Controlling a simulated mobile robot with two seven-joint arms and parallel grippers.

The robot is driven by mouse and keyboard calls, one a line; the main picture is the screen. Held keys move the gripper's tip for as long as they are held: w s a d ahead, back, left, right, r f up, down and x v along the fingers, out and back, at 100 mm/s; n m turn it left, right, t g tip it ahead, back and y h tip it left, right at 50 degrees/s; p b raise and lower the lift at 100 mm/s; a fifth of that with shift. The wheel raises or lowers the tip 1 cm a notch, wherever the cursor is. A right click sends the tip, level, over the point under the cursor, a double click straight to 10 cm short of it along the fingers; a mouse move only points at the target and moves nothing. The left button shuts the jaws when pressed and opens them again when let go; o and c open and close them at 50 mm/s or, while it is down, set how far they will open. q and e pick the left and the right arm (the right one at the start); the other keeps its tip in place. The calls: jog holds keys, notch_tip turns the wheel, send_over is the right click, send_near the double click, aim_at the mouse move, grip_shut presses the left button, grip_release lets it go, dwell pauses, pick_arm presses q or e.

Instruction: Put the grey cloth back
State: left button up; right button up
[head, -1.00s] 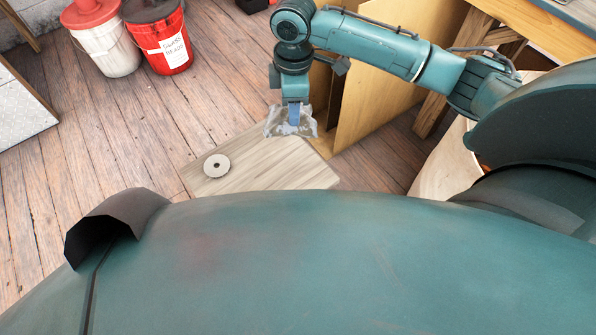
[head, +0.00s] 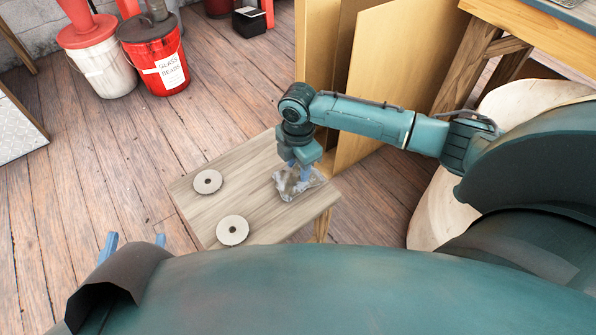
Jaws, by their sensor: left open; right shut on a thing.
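The grey cloth (head: 290,187) is a crumpled, pale grey piece over the right part of a small wooden table (head: 215,210). My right gripper (head: 297,170) points down from above and is shut on the cloth. I cannot tell whether the cloth touches the tabletop or hangs just over it. My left gripper (head: 134,241) shows only as two blue fingertips, apart and empty, at the lower left, to the left of the table. The rest of it is hidden behind my own body.
Two pale discs with centre holes, one further back (head: 207,182) and one nearer (head: 232,230), lie on the table's left and front parts. Tall wooden panels (head: 400,70) stand behind it. A white bucket (head: 100,65) and a red bucket (head: 160,70) stand at the back left.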

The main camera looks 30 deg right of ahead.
jog(key=shift+f, duration=0.75)
jog(key=shift+f, duration=0.15)
jog(key=o, duration=0.9)
